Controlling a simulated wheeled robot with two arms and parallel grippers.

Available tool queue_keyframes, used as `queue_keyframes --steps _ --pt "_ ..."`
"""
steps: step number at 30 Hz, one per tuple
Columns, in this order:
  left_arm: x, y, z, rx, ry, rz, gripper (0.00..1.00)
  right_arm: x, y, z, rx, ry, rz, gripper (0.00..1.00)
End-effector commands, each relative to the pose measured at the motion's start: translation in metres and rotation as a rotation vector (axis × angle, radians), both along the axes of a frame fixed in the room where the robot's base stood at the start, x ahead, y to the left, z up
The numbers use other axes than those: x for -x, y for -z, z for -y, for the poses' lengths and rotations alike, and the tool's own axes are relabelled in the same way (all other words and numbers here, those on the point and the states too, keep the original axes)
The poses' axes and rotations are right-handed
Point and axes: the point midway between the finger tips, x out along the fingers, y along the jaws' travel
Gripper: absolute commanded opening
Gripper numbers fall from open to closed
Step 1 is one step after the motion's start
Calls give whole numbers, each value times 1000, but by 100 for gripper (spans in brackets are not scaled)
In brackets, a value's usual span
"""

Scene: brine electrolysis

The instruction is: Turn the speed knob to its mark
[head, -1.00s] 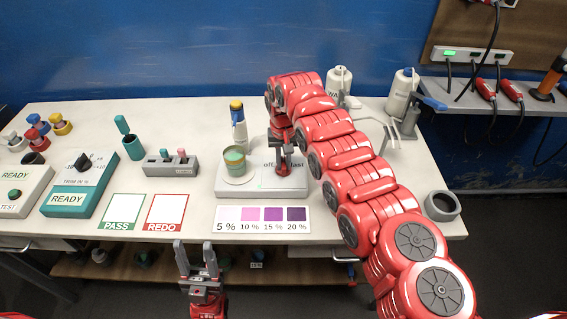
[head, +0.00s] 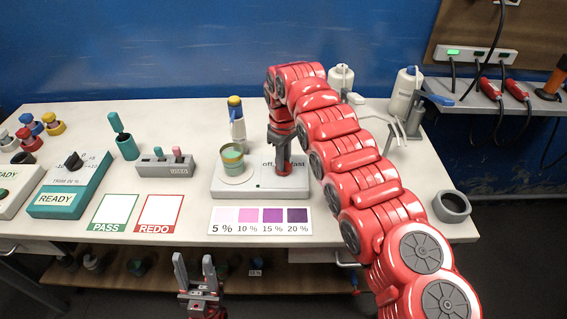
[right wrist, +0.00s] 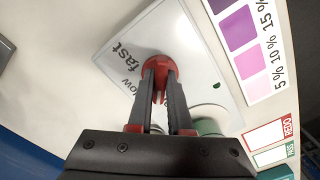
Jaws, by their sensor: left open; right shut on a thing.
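The stirrer (head: 225,190) is a flat pale plate with a banded cup (head: 231,158) on its left part and the words "off" and "fast" on its right part. My right gripper (head: 284,170) reaches down onto the right part and covers the knob in the head view. In the right wrist view its two fingers (right wrist: 161,84) are shut on the red speed knob (right wrist: 160,64), beside the word "fast". The knob's pointer and its mark cannot be made out. My left gripper (head: 194,264) is open and empty in front of the table's front edge.
A colour strip (head: 261,221) lies in front of the stirrer, with PASS (head: 115,211) and REDO (head: 159,213) cards to its left. A bottle (head: 236,122) stands behind the cup. A grey ring (head: 451,206) sits at the right edge.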

Motion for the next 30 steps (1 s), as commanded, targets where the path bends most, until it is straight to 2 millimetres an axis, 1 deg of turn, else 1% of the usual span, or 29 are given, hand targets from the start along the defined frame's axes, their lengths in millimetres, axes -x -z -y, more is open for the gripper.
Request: queue_keyframes --steps 6,12,29,30 --pt "0 1 0 0 0 0 50 0 0 0 -1 -123 1 0" --pt "0 2 0 0 0 0 50 0 0 0 -1 -187 1 0" --pt "0 2 0 0 0 0 50 0 0 0 0 -212 1 0" --pt "0 2 0 0 0 0 50 0 0 0 0 -212 1 25"
